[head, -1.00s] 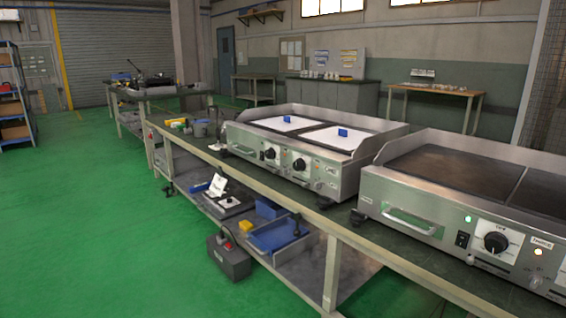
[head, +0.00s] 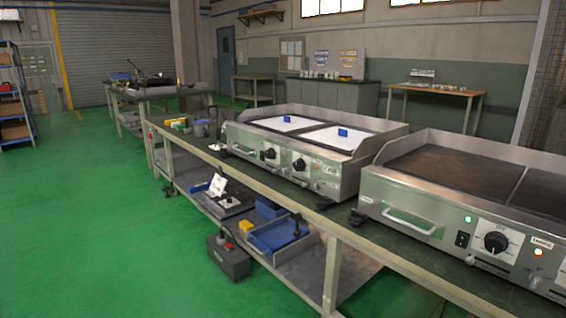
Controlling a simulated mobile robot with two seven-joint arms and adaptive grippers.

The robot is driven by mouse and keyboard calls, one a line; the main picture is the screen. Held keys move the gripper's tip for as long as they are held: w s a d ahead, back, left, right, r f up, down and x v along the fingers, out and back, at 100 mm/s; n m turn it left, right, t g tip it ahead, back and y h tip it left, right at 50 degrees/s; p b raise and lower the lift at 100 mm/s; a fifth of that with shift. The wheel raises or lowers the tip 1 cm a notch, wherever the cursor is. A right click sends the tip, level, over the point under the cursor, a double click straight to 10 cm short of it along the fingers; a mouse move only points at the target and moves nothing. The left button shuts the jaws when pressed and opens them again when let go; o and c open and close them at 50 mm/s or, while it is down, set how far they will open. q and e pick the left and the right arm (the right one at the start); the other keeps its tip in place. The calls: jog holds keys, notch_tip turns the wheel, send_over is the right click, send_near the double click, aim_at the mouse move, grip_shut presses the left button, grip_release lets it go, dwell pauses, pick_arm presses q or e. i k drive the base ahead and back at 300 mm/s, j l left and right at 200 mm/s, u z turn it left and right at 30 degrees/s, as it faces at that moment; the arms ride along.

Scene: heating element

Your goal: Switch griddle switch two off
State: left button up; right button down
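Two metal griddles stand side by side on a long workbench in the head view. The near griddle (head: 440,215) is at the right and runs out of the picture. Labels are too small to read, so I cannot tell which switch is number two. Neither gripper shows.
The green floor (head: 90,220) to the left is clear. A wooden table (head: 437,91) stands at the back.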

aim_at(461, 242)
jog(key=z, duration=1.35)
